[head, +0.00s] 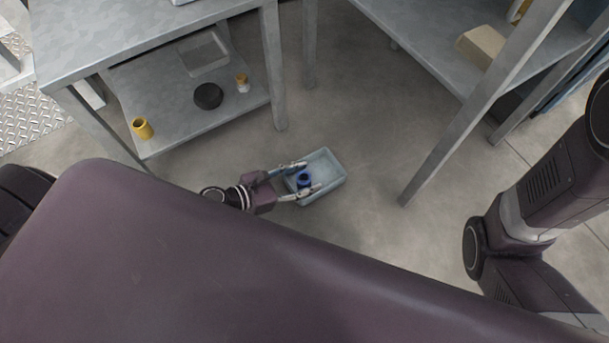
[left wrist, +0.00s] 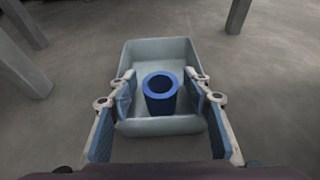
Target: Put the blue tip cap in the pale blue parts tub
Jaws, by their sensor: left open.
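The blue tip cap (head: 304,181) is a small dark blue ring-topped piece, upright, at the near end of the pale blue parts tub (head: 332,168). The left wrist view shows the cap (left wrist: 160,92) with its open top up, and the tub (left wrist: 158,125) beyond and below it. My left gripper (head: 304,177) is open, with a finger on each side of the cap and a gap to it in the left wrist view (left wrist: 162,97). Whether the cap rests on the tub floor is hard to tell. My right gripper is not in view; part of my right arm shows at the right.
The tub stands on the grey floor between two metal tables. The left table's lower shelf (head: 170,135) holds a yellow cup (head: 142,128), a black disc (head: 208,96), a small orange-topped piece (head: 242,83) and a clear tray (head: 204,54). A tan block (head: 481,45) lies at the right.

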